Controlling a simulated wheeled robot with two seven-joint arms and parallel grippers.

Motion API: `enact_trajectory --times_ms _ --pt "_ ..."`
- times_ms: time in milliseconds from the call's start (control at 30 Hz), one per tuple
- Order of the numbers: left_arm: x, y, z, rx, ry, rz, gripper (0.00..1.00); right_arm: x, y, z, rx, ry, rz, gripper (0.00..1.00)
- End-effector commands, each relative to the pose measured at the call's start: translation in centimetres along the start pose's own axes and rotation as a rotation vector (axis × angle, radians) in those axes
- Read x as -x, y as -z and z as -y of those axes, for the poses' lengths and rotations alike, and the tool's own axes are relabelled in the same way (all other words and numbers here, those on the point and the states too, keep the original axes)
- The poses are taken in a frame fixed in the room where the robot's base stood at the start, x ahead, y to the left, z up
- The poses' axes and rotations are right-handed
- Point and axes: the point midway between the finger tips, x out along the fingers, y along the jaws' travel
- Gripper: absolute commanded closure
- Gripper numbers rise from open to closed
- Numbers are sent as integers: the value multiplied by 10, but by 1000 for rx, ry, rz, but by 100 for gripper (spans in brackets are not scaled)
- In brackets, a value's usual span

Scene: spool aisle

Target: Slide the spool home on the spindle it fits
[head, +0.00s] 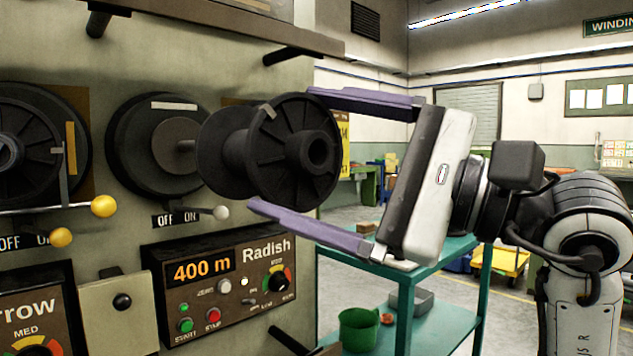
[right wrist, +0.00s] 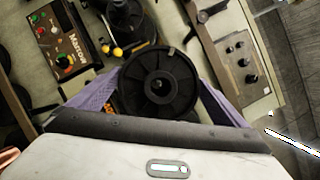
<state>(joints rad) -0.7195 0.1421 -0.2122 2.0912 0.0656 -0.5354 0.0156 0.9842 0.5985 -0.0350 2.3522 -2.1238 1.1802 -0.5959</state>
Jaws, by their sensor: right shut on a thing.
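A black spool (head: 295,150) with two flanges and a hub hole stands off the machine face, its axis roughly level. My right gripper (head: 284,150) is shut on it, one purple finger above and one below the near flange. The spool (right wrist: 158,84) also shows between the fingers in the right wrist view. A short grey spindle (head: 187,146) stands out from a round black backplate (head: 140,150), just left of the spool's far flange. Its tip is hidden, so I cannot tell whether it enters the hub. My left gripper is not in view.
Another black spool or reel (head: 28,140) is mounted at the left. Below the spindle are an OFF/ON lever (head: 218,213) and the Radish panel (head: 225,285) reading 400 m. Pegs stick out above. A teal trolley (head: 440,300) with a green cup (head: 358,330) stands at the lower right.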

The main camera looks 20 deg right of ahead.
Motion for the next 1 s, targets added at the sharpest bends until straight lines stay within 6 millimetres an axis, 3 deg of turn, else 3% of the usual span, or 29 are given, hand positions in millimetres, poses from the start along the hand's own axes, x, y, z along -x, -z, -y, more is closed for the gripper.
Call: enact_trajectory --times_ms 500,1000 --pt "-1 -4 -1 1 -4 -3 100 11 -4 7 18 20 3 56" --pt "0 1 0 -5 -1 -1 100 -32 13 9 13 18 5 56"
